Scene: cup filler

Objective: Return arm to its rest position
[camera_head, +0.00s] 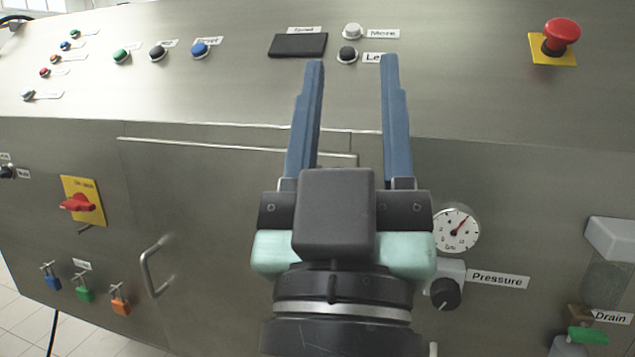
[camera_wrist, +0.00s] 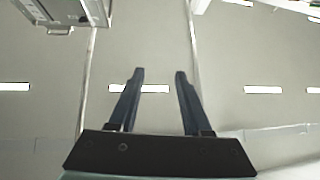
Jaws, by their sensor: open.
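My gripper (camera_head: 350,68) is open and empty, its two blue fingers apart and pointing up in the head view. It stands in front of the metal machine panel (camera_head: 215,190), with its tips just below the black display (camera_head: 298,45) and the "Less" and "More" buttons in the picture. I cannot tell whether the tips touch the panel. In the wrist view my gripper (camera_wrist: 158,75) is also open with nothing between the fingers. Behind it are a pale surface with bright strips and part of a grey box-like fixture (camera_wrist: 60,15).
A red emergency stop (camera_head: 562,35) sits at upper right. A pressure gauge (camera_head: 456,229) and black knob (camera_head: 445,293) are right of my gripper. A red rotary switch (camera_head: 78,203), a door handle (camera_head: 152,265) and coloured padlocks (camera_head: 84,290) are at left. A drain valve (camera_head: 588,335) is at lower right.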

